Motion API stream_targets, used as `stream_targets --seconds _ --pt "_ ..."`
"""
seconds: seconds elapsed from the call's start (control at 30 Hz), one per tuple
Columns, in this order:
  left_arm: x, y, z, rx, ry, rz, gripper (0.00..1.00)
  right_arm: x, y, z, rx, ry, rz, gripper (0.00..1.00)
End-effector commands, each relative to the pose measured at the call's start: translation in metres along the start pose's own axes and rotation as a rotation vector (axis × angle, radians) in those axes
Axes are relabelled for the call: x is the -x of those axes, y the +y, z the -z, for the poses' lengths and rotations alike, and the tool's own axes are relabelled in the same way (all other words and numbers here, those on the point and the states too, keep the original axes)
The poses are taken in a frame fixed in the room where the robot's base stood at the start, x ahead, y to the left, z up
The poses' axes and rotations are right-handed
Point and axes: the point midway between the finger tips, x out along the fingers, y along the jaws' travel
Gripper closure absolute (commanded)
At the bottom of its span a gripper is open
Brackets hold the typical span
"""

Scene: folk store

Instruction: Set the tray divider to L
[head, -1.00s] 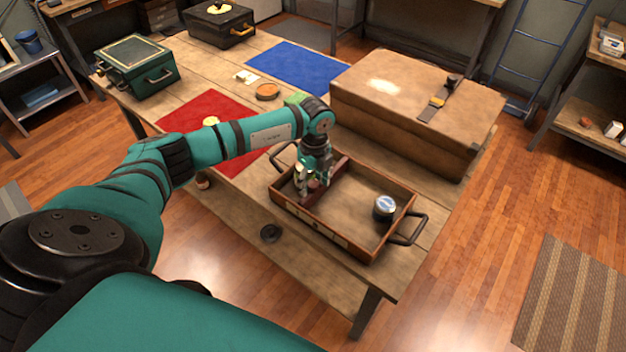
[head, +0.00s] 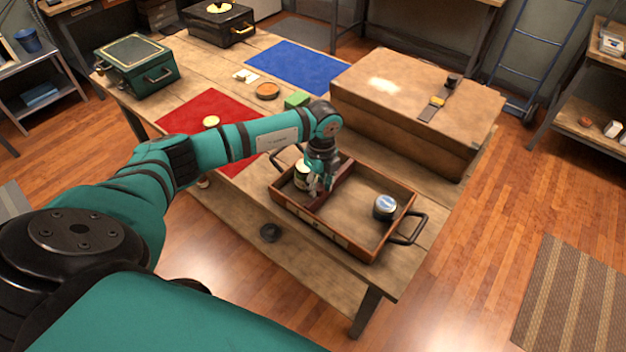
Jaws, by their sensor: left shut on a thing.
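The wooden tray (head: 361,253) sits on the table, with dark handles at its left and right ends. A dark red-brown divider (head: 341,180) stands across it, left of the middle. My left gripper (head: 319,187) reaches down into the tray and is shut on the divider near its front part; the fingers hide some of it. A light-topped can (head: 301,176) stands in the left compartment, partly behind the gripper. A dark jar with a pale lid (head: 385,207) stands in the right compartment. Pale marks on the tray's front wall are too small to read. My right gripper is out of view.
A big tan case (head: 415,105) stands close behind the tray.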

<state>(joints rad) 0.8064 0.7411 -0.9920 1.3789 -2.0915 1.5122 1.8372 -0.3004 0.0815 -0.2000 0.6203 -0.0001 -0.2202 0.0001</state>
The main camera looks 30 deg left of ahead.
Motion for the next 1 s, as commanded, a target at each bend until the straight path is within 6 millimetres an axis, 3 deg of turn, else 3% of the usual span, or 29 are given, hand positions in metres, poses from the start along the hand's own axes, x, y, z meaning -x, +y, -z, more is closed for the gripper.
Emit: stream_targets --seconds 0.1,0.3,0.47,0.77,0.8,0.97,1.0 --pt "0.002 -0.006 0.038 -0.008 0.007 0.002 1.00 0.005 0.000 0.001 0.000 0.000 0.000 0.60" --pt "0.001 -0.014 0.086 -0.006 0.005 0.002 1.00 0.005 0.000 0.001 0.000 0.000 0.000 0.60" --pt "0.002 -0.017 0.102 -0.003 0.002 0.003 1.00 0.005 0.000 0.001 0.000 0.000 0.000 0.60" --pt "0.002 -0.017 0.104 -0.002 0.004 0.004 1.00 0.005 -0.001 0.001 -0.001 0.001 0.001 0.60" --pt "0.002 -0.017 0.104 -0.003 0.004 0.004 0.68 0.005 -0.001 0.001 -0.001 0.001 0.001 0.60" --pt "0.002 -0.017 0.104 -0.002 0.004 0.003 0.47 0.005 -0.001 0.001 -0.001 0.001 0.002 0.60" --pt "0.001 -0.017 0.104 -0.002 0.003 0.003 0.47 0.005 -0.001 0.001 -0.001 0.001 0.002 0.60"
